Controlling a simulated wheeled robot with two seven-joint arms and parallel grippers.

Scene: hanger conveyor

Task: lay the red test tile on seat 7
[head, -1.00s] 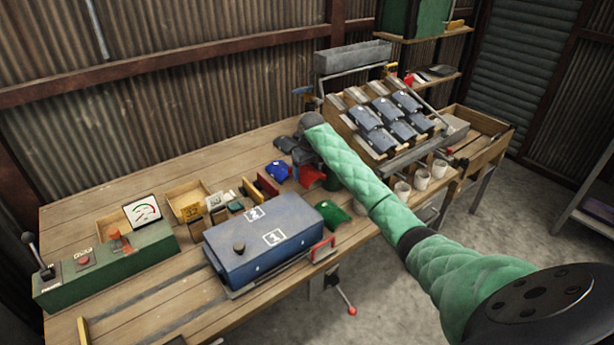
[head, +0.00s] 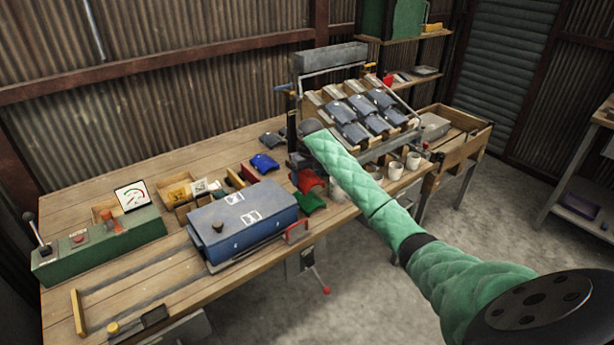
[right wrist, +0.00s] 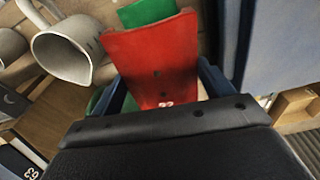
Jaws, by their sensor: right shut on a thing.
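The red test tile (head: 309,181) is a curved red piece below my right gripper (head: 300,158), beside the green tile. In the right wrist view the red tile (right wrist: 158,55) fills the space between the blue fingers of my right gripper (right wrist: 165,88), which is shut on it. A small white mark shows near its lower edge. The sloped rack (head: 309,104) stands behind and to the right, with several dark blue-grey tiles on it and bare wooden places along its left side. I cannot read its seat numbers, so seat 7 is not identifiable. My left gripper is out of view.
A green tile (head: 309,202), a blue tile (head: 264,163) and a dark grey tile (head: 272,139) lie near the gripper. A blue box (head: 245,222) stands in front on the bench. White mugs (head: 395,170) stand below the rack's right side.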

